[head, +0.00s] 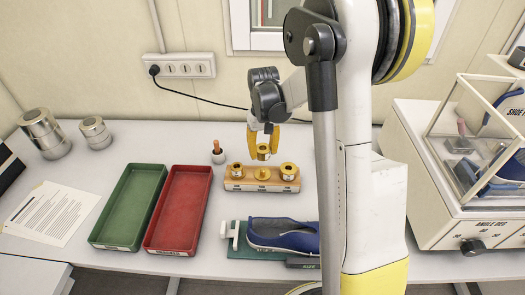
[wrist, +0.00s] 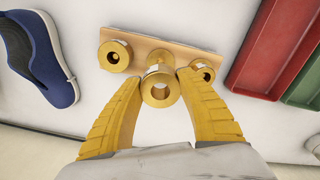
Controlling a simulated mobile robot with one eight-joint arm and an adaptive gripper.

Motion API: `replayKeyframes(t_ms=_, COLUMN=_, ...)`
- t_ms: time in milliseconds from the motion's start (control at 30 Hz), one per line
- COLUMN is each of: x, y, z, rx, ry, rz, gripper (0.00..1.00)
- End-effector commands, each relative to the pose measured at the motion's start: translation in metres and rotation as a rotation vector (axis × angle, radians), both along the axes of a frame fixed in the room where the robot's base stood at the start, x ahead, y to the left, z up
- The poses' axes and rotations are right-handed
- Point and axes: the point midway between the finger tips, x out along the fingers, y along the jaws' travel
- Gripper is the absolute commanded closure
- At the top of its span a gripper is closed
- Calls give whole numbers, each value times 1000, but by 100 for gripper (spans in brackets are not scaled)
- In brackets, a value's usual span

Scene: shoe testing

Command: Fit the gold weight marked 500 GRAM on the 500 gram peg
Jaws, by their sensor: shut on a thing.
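My gripper (head: 263,147) is shut on a gold weight (head: 263,155). In the wrist view the weight (wrist: 160,93) sits between the two yellow fingertips (wrist: 160,88), and its centre hole shows. It is held above the middle of the wooden peg rack (head: 262,187), which also shows in the wrist view (wrist: 180,56). The middle peg (head: 262,174) has a gold base and lies under the held weight, partly hidden by it in the wrist view. Other gold weights sit at the rack's left end (head: 236,170) and right end (head: 289,171). No marking on the held weight is readable.
A red tray (head: 207,207) and a green tray (head: 143,172) lie left of the rack. A blue shoe (head: 280,234) on a green stand is in front. A small wooden-handled tool (head: 218,153) stands behind left. A shoe test machine (head: 455,190) is at right.

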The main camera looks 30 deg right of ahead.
Motion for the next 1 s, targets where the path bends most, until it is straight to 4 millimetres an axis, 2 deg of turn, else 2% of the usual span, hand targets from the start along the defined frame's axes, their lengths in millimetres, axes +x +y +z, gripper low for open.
replayKeyframes(t_ms=167, x=0, y=0, z=-7, rx=-1, ry=0, rz=0, gripper=98)
replayKeyframes(t_ms=700, x=0, y=0, z=-55, rx=-1, ry=0, rz=0, gripper=98)
replayKeyframes(t_ms=1000, x=0, y=0, z=-58, rx=-1, ry=0, rz=0, gripper=98)
